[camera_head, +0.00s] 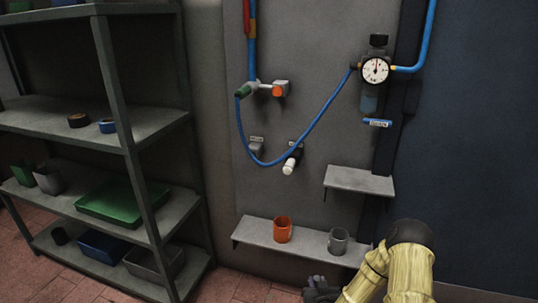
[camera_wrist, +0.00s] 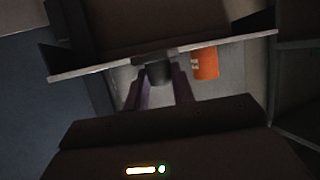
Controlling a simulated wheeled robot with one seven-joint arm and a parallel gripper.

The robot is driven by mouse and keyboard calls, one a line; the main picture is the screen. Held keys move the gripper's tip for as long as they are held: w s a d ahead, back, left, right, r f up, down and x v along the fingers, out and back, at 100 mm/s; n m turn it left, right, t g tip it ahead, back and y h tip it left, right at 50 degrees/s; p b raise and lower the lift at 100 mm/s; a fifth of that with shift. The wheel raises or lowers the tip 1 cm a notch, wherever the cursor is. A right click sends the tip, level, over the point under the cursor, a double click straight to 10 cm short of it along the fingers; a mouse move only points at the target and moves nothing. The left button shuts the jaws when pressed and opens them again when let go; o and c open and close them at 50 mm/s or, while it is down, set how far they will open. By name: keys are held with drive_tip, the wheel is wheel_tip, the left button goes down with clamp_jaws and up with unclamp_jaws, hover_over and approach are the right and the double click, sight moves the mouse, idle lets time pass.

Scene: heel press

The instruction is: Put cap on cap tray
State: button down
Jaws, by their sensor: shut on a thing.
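My gripper (camera_head: 318,290) is low at the bottom of the head view, in front of and below the wall shelf with the cups. In the wrist view its two fingers (camera_wrist: 161,90) are shut on a small dark piece (camera_wrist: 158,73), which I take to be the cap; its shape is unclear. In the head view the held piece cannot be made out. No tray is clearly marked as the cap tray. A small empty grey wall shelf (camera_head: 358,181) is above and right of the gripper. The lower wall shelf (camera_head: 305,240) carries cups.
An orange cup (camera_head: 282,229) and a grey cup (camera_head: 338,241) stand on the lower shelf; the orange cup shows in the wrist view (camera_wrist: 205,64). A blue hose (camera_head: 318,120) hangs beneath a gauge (camera_head: 375,70). A rack (camera_head: 122,85) with trays stands left.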

drive_tip(key=s+r+p, duration=0.2)
drive_tip(key=r+p, duration=1.5)
drive_tip(key=r, duration=0.1)
drive_tip(key=s+r+p, duration=0.2)
drive_tip(key=r+p, duration=1.5)
drive_tip(key=r, duration=0.2)
drive_tip(key=shift+r+p, duration=0.3)
drive_tip(key=shift+s, duration=0.1)
